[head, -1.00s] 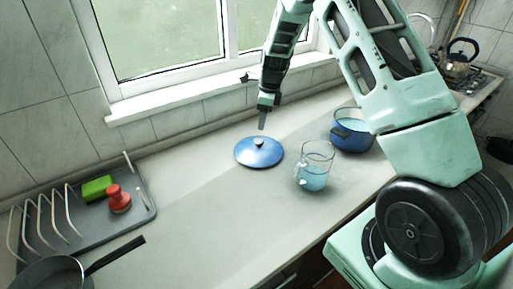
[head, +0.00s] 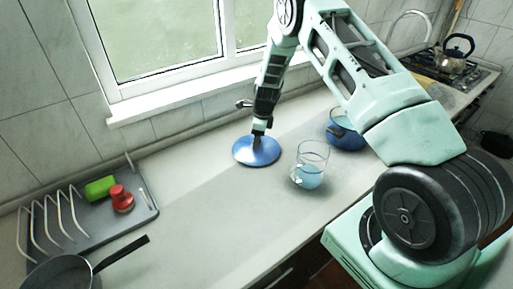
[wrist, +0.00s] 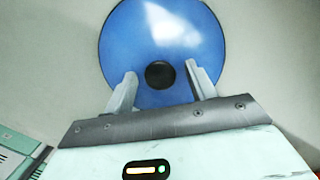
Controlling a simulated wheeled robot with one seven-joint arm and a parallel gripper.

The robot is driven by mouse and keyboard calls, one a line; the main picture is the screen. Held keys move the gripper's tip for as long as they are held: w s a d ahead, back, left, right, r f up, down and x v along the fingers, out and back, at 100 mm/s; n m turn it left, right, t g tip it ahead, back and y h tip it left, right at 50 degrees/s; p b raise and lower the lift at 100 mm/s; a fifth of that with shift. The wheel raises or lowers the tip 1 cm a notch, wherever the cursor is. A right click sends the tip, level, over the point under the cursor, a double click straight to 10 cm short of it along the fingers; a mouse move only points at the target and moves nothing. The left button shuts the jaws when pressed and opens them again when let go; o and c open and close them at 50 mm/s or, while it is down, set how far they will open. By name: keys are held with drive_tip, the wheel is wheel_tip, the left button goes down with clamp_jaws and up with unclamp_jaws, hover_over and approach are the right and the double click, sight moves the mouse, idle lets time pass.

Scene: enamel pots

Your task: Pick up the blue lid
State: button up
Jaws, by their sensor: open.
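The blue lid (head: 258,156) lies flat on the worktop below the window. In the wrist view the lid (wrist: 165,35) is a blue disc with a dark round knob (wrist: 159,75) at its middle. My gripper (head: 257,140) is right over the lid and hides its knob in the head view. In the wrist view my gripper (wrist: 160,80) is open, with one finger on each side of the knob and a gap at both sides. I cannot tell whether the fingertips touch the lid.
A glass mug of bluish liquid (head: 309,174) stands close to the lid's right. Behind it is a blue pot (head: 345,137), partly hidden by my arm. A drying rack (head: 75,235) with a sponge (head: 100,188) and a dark pan (head: 60,272) are at left. The worktop's middle is clear.

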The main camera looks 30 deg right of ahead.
drive_tip(key=shift+c, duration=0.4)
drive_tip(key=c, duration=0.9)
drive_tip(key=shift+r, duration=0.1)
